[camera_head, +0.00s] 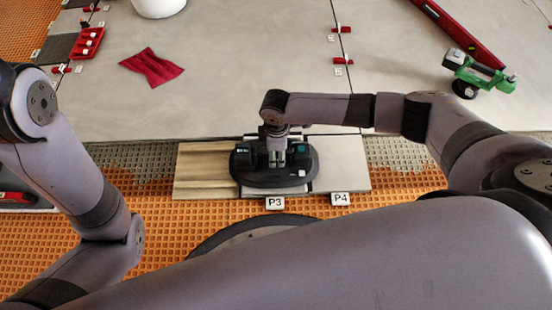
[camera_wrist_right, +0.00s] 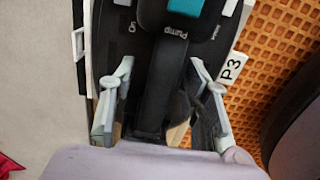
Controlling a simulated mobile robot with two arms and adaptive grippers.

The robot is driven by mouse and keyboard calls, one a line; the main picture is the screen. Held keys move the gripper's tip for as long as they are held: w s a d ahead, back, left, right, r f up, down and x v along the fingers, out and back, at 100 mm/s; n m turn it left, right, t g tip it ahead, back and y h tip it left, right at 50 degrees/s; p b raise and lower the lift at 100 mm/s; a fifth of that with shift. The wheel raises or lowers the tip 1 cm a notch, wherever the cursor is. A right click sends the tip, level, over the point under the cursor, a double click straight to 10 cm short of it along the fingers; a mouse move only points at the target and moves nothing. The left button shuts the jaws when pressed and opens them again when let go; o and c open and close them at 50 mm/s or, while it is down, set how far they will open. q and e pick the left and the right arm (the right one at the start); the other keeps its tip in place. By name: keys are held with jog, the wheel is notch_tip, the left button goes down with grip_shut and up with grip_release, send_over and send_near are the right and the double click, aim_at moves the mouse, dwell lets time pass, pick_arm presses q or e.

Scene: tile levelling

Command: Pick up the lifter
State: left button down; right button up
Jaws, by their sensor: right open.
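The lifter (camera_head: 241,164) is a black oval suction tool with a dark handle and a teal button. It sits near the front edge of the tiled floor, behind the P3 label (camera_head: 275,203). My right gripper (camera_head: 276,160) points down at its handle. In the right wrist view the handle (camera_wrist_right: 158,85), marked "Pump", runs between the two spread fingers of my right gripper (camera_wrist_right: 160,105). The fingers stand apart, one on each side of the handle. My left arm shows at the left, but its gripper is out of view.
A wood-look board (camera_head: 203,172) lies left of the lifter and a pale tile (camera_head: 345,165) right, behind the P4 label (camera_head: 341,199). Farther back are a red cloth (camera_head: 151,67), red tray (camera_head: 87,42), white bucket (camera_head: 158,6), green tool (camera_head: 484,77) and red level (camera_head: 460,35).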

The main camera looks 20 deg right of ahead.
jog(key=shift+f, duration=0.1)
grip_shut()
dwell(0.8)
jog(key=shift+w, duration=0.1)
